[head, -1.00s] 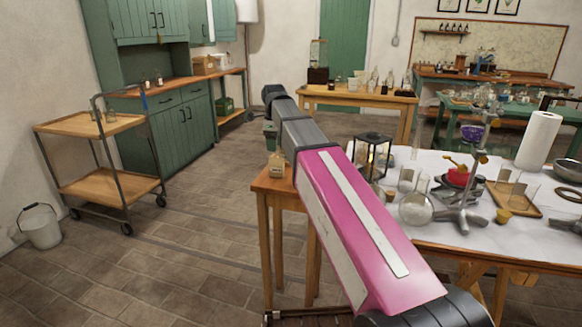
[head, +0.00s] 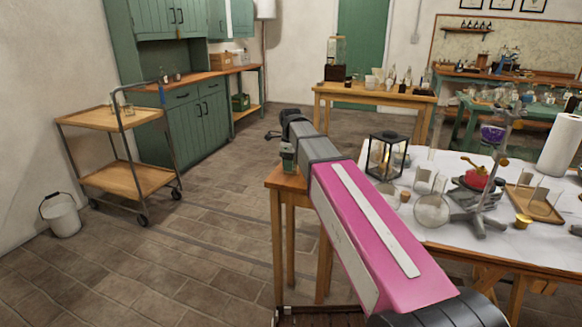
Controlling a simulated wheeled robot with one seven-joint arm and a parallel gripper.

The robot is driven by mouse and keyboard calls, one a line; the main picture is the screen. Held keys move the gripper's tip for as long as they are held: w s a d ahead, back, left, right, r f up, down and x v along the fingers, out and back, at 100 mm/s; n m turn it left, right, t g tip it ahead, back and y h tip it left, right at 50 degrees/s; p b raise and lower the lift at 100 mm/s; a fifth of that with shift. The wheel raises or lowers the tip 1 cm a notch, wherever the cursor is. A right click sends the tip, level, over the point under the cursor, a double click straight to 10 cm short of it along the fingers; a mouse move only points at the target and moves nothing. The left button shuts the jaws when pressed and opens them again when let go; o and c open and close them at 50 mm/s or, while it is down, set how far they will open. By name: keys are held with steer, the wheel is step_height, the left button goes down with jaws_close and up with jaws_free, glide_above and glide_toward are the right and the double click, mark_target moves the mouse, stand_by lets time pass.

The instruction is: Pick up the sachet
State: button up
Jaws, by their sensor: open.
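I cannot make out a sachet for sure in the head view. My gripper (head: 271,135) is at the far end of my pink and grey arm, seen small and from behind, its dark fingers pointing left and apart. It is over or beyond the small wooden table (head: 285,178). My arm covers most of that table's top, so what lies there is largely hidden. No object shows between the fingers.
A cluttered white-covered table (head: 455,235) with a black lantern (head: 387,157) and glassware stands at right. A wooden trolley (head: 130,181) and a bucket (head: 62,215) stand at left. The floor between trolley and small table is clear.

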steer(key=shift+f, duration=0.75)
steer(key=c, duration=1)
steer(key=shift+r, duration=0.1)
